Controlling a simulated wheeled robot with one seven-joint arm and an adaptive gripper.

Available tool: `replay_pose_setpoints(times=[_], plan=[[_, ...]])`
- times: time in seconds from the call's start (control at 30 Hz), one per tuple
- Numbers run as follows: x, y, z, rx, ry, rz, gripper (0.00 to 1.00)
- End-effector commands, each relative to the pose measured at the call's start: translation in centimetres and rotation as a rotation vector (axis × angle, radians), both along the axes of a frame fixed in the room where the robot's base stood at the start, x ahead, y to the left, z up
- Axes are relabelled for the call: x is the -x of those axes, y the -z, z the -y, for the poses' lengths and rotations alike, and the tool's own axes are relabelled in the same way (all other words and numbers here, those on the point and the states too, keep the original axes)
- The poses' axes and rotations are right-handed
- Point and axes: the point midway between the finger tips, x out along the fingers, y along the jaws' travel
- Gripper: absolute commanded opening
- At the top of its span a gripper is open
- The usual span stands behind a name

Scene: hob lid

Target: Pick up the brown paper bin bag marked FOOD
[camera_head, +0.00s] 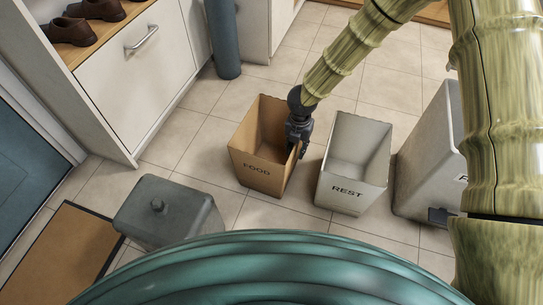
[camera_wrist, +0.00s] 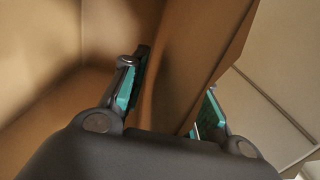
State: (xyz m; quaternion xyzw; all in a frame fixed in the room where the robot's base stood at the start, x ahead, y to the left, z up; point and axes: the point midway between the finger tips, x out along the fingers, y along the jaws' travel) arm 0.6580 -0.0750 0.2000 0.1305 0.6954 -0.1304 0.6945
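The brown paper bin bag marked FOOD (camera_head: 257,168) stands upright and open-topped on the tiled floor, near the middle of the head view. My gripper (camera_head: 299,143) is at its right-hand wall, pointing down. In the wrist view, the bag's wall (camera_wrist: 190,60) passes between the two fingers of my gripper (camera_wrist: 172,88). The left finger is inside the bag and the right finger is outside, partly hidden behind the wall. The fingers are spread, with a gap visible between the left finger and the wall. The bag's inside looks empty where it shows.
A grey lidded container (camera_head: 170,212) is at front left. A white cabinet (camera_head: 140,75) and a blue cylinder (camera_head: 224,40) stand behind. Floor left of the bag is clear.

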Motion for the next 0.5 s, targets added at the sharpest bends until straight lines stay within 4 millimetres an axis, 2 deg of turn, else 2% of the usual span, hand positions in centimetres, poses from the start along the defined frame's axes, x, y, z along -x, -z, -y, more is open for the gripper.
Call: replay_pose_setpoints(times=[0.23,0.27,0.4,0.5], plan=[[-0.03,0.12,-0.01,0.000,0.000,0.001,0.30],[-0.03,0.12,-0.01,0.000,0.000,0.001,0.26],[-0.03,0.12,-0.01,0.000,0.000,0.001,0.01],[-0.03,0.12,-0.01,0.000,0.000,0.000,0.00]])
